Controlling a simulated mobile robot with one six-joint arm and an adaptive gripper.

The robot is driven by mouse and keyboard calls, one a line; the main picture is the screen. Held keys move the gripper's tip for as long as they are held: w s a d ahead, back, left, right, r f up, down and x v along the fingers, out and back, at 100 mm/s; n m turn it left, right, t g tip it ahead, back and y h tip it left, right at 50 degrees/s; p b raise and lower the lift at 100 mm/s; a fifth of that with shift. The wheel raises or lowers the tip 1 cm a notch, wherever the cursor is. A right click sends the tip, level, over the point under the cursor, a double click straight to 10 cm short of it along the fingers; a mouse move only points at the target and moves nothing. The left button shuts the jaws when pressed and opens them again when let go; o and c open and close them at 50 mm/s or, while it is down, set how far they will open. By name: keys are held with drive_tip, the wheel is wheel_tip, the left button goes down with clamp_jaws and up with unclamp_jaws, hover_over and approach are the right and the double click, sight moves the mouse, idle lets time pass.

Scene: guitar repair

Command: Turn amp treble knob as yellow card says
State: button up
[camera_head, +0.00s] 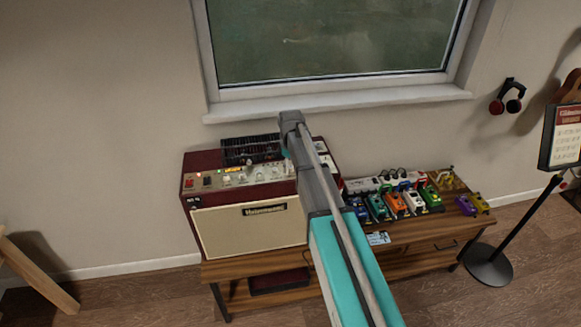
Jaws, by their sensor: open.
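The amp (245,224) is dark red with a cream front and stands at the left of the wooden table. Its control panel (212,183) has a row of small pale knobs (241,178); their labels and pointers are too small to read, so I cannot tell which is treble. My arm reaches up from the bottom and covers the panel's right end. My gripper (266,158) appears as a small dark shape just above and behind the knobs, apparently open and empty. Contact with a knob cannot be judged. No yellow card can be made out clearly.
A black grilled unit (240,148) sits on the amp. Right of my arm, several coloured pedals (397,204) and a white power strip (379,183) crowd the table (425,231). A small pale-blue card (378,238) is at its front. A music stand (489,262) stands right.

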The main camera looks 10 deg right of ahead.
drive_tip(key=shift+c, duration=0.3)
clamp_jaws()
drive_tip(key=shift+m, duration=0.6)
drive_tip(key=m, duration=0.2)
drive_tip(key=shift+m, duration=0.3)
drive_tip(key=m, duration=0.4)
drive_tip(key=shift+m, duration=0.3)
drive_tip(key=m, duration=0.4)
drive_tip(key=shift+m, duration=0.3)
drive_tip(key=m, duration=0.4)
drive_tip(key=shift+s+m, duration=0.1)
drive_tip(key=shift+m, duration=0.3)
